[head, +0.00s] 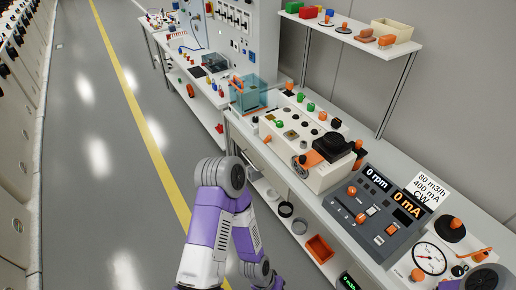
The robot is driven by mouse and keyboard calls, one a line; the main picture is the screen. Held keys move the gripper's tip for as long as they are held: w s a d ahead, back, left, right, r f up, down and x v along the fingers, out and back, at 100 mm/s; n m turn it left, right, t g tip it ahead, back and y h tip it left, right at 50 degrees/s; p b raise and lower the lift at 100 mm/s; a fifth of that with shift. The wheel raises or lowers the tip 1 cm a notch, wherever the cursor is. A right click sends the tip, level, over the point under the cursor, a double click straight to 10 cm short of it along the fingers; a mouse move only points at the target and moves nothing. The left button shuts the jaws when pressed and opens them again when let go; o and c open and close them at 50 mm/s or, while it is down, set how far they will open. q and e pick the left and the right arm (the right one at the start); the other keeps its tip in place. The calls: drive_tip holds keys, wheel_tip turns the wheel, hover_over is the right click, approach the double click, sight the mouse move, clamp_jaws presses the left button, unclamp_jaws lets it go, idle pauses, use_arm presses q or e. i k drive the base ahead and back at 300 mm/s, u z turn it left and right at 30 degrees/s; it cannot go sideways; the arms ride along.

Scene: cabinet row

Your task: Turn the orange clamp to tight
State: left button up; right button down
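An orange piece (311,158) lies beside a black block-like part (332,147) on the cream equipment box (325,178) in the middle of the bench; it may be the orange clamp, but I cannot tell for sure, nor how tight it is. Other orange knobs and parts are on the bench too. My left arm, purple and white, is bent at the lower centre, in front of the bench edge; its gripper does not show. Only a grey rounded part, apparently of my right arm, shows at the bottom right corner; its gripper is out of view.
A grey console (375,213) with displays and a round gauge (430,258) stand to the right. A teal clear bin (248,94) is farther back. A shelf (350,32) hangs over the bench. An orange tray (320,249) sits below. The floor (105,170) at left is clear.

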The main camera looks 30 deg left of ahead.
sight(269, 140)
drive_tip(key=u, duration=1.15)
drive_tip(key=i, duration=0.55)
drive_tip(key=z, duration=1.35)
